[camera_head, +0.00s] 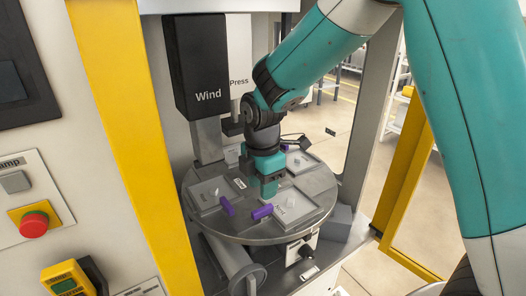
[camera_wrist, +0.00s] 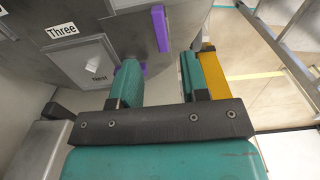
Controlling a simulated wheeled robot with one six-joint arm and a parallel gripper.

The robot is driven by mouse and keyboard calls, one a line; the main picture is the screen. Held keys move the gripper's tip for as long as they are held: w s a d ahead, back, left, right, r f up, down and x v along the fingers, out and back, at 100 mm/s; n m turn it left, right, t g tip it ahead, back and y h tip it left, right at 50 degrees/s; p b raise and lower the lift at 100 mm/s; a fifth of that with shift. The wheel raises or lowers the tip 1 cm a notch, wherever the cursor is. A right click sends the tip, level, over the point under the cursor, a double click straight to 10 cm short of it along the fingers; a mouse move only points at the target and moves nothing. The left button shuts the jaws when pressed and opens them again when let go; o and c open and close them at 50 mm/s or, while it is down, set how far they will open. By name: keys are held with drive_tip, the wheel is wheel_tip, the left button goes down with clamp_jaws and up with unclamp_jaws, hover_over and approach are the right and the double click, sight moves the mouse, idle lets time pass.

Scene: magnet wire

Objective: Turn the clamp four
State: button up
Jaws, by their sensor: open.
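Purple clamp bars sit on the grey round turntable (camera_head: 250,232). One purple clamp (camera_head: 228,206) is at the front left and another purple clamp (camera_head: 262,212) at the front middle. I cannot tell which clamp is number four. My gripper (camera_head: 267,188) is over the turntable, close above and behind the front-middle clamp. In the wrist view my gripper (camera_wrist: 160,82) has its teal fingers apart with nothing between them. A purple clamp (camera_wrist: 161,29) stands beyond them, and part of another purple piece shows behind the left finger. A label (camera_wrist: 62,30) reads "Three".
A black "Wind" head (camera_head: 197,65) and a "Press" unit (camera_head: 239,75) hang above the turntable's rear. Grey nest plates (camera_head: 294,205) lie on the turntable. A yellow post (camera_head: 125,130) and a red stop button (camera_head: 34,224) are at the left. A yellow-framed door stands at the right.

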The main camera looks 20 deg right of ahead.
sight(262, 208)
wheel_tip(262, 208, up, 11)
drive_tip(key=shift+f+b, duration=0.15)
drive_tip(key=shift+b, duration=0.25)
drive_tip(key=s+a+m+y, duration=0.2)
drive_tip(key=s+m, duration=0.4)
drive_tip(key=s, duration=0.5)
drive_tip(key=s+a+m+y, duration=0.2)
drive_tip(key=s+m, duration=0.5)
drive_tip(key=s, duration=0.4)
drive_tip(key=shift+s+a+f, duration=0.2)
drive_tip(key=shift+s+f, duration=0.05)
drive_tip(key=shift+f, duration=0.15)
